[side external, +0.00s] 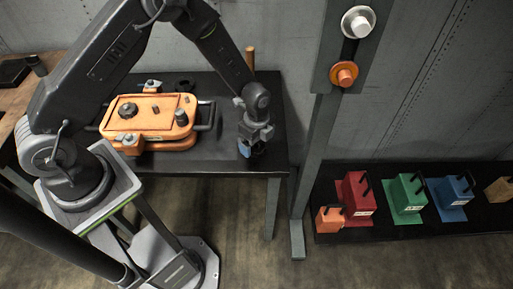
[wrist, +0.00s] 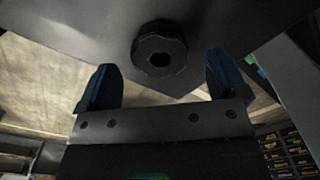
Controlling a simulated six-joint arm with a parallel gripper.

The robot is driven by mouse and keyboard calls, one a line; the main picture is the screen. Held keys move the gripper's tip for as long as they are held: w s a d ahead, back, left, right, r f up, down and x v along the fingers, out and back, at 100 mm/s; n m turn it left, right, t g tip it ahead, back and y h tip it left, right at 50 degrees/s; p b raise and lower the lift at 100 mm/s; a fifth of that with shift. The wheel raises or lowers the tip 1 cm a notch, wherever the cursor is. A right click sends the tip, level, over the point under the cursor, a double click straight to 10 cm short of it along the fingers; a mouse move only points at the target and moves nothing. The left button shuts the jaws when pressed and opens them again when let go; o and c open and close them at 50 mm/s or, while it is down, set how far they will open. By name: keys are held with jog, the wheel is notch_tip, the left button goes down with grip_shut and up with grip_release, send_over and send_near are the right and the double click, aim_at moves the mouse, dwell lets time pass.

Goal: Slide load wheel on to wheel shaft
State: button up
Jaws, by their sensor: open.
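My gripper (side external: 250,148) points down over the right end of the black table, its two dark blue fingers apart. In the wrist view, a dark, scalloped round piece with a central hole (wrist: 160,50) shows in the gap between the fingers (wrist: 158,72). It appears set against a dark grey surface; I cannot tell whether it is the load wheel, and no finger is seen closed on it. On the grey post at right are a silver round wheel (side external: 358,21) and, below it, an orange round piece (side external: 344,74). Which part is the wheel shaft is unclear.
An orange case (side external: 150,116) with dark knobs and handles lies on the black table (side external: 225,160), left of my gripper. The upright grey post (side external: 315,150) stands just right of the table. Red (side external: 358,195), green (side external: 407,196) and blue (side external: 450,194) blocks sit on a low black bench.

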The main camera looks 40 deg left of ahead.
notch_tip(320, 180, down, 2)
jog(key=shift+f, duration=0.15)
jog(key=c, duration=1.2)
